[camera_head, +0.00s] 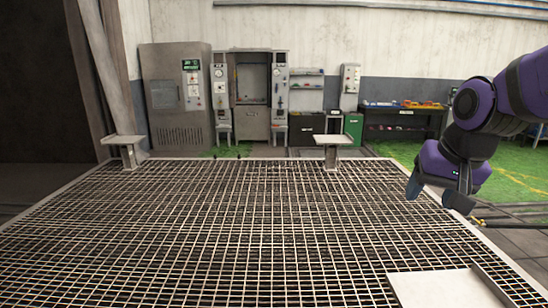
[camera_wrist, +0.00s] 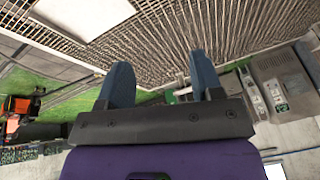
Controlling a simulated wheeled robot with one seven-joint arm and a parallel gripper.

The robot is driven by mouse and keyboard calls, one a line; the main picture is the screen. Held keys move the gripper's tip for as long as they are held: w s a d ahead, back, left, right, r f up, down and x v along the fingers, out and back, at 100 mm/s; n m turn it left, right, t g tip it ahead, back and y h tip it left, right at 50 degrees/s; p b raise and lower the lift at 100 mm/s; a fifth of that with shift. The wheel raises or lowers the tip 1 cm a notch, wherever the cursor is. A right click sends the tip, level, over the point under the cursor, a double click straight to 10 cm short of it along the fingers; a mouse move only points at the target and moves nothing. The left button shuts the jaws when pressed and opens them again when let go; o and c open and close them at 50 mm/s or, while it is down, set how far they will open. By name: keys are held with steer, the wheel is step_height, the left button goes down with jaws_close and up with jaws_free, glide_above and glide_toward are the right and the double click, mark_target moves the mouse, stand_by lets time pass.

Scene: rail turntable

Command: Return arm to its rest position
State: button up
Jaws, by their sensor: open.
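My purple arm reaches in from the right edge of the head view. My gripper (camera_head: 437,196) hangs from it with its fingers pointing down, above the right edge of the grated platform (camera_head: 240,215). The two blue-grey fingers also show in the wrist view (camera_wrist: 163,88), spread apart with nothing between them. The gripper is open and empty and touches nothing that I can see.
A flat pale plate (camera_head: 445,288) lies at the platform's near right corner. Two small pale stands (camera_head: 334,140) (camera_head: 124,140) are at its far edge. Grey cabinets (camera_head: 178,100) and a dark workbench (camera_head: 402,120) line the back wall. The grating's middle is clear.

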steer(key=s+d+r+n, duration=0.2)
steer(key=s+r+n, duration=0.1)
steer(key=s, duration=1.1)
steer(key=shift+r+t+h, duration=0.2)
steer(key=shift+t+h, duration=0.1)
steer(key=shift+t, duration=0.1)
steer(key=shift+d, duration=0.1)
